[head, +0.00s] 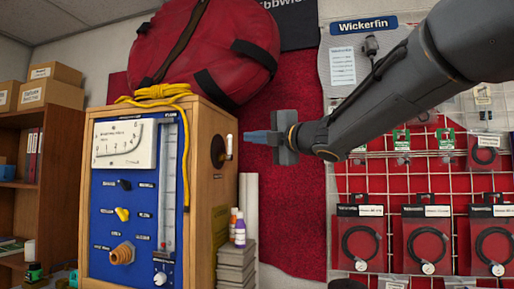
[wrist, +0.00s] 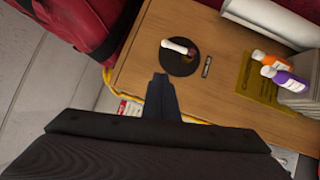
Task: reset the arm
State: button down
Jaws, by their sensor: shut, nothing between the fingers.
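My gripper (head: 246,136) is shut and empty in the head view. Its narrow fingertips point left at the side of the wooden testbench, near a black round plate with a white lever (head: 229,146). The wrist view shows my shut fingers (wrist: 160,88) just below the same black disc (wrist: 180,62) and white lever on the wooden side panel (wrist: 225,75). I cannot tell whether the fingertips touch anything; they look apart from the lever. The testbench front (head: 110,245) is blue, with a gauge, knobs and a tall scale tube.
A yellow cord (head: 160,91) and a red bag (head: 210,45) lie on top of the testbench. Orange and purple bottles (head: 239,232) stand on a grey stack (head: 237,262) beside it. A wire rack with packaged hoses (head: 425,245) stands at right.

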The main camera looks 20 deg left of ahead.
jog(key=w+d+f+m+t+h, duration=0.2)
jog(key=w+d+f+m+h, duration=0.1)
jog(key=d+f+m, duration=0.3)
jog(key=w+d+f+m+t+h, duration=0.1)
jog(key=w+d+f+m+h, duration=0.3)
jog(key=f, duration=0.4)
jog(key=s+d+f+m+g+h, duration=0.2)
jog(key=d+f+m+h, duration=0.5)
jog(key=d+f, duration=0.95)
jog(key=s+d+f+m+g+h, duration=0.1)
jog(key=s+d+f+m+g, duration=0.45)
jog(key=s+f, duration=0.55)
jog(key=s+d+f+m+g+h, duration=0.2)
jog(key=s+d+f+m, duration=0.5)
jog(key=s+f, duration=0.4)
jog(key=s+d+f+m+g, duration=0.1)
jog(key=s+f+m+g, duration=0.1)
jog(key=s+f, duration=0.3)
jog(key=s+g, duration=0.1)
jog(key=s, duration=0.3)
jog(key=shift+s+d+f+y, duration=0.25)
jog(key=shift+y, duration=0.15)
